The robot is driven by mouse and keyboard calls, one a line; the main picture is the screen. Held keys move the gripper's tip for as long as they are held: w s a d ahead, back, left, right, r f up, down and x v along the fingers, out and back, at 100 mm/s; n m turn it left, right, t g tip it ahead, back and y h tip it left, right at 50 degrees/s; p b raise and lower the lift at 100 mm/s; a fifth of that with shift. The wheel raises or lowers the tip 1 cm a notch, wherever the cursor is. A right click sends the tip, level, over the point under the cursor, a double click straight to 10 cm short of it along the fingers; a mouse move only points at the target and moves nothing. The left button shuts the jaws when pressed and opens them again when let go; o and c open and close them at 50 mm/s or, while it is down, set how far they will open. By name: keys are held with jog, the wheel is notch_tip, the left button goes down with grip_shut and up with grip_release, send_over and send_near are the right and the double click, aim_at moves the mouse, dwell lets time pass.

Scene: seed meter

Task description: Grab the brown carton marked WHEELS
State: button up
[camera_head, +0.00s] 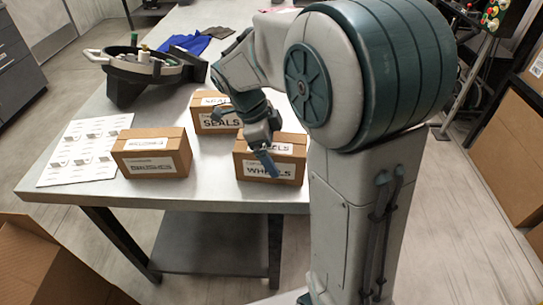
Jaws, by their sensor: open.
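The brown carton marked WHEELS (284,172) stands near the right front edge of the grey table (216,193). It has a white label on its front and another on its top. My gripper (270,163) is open and empty. It shows in front of the carton's upper left part, with fingers pointing down, and hides part of the labels. I cannot tell whether the fingers touch the carton. A carton marked SEALS (204,121) stands behind and to the left, partly hidden by my arm.
Another brown carton (151,152) with a hard-to-read label stands at the left front. A printed white sheet (75,160) lies left of it. A black seed meter (139,69) and blue gloves (187,45) are farther back. An open cardboard box (40,262) stands at the lower left.

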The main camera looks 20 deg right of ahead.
jog(key=c, duration=1.4)
jog(key=shift+c, duration=0.2)
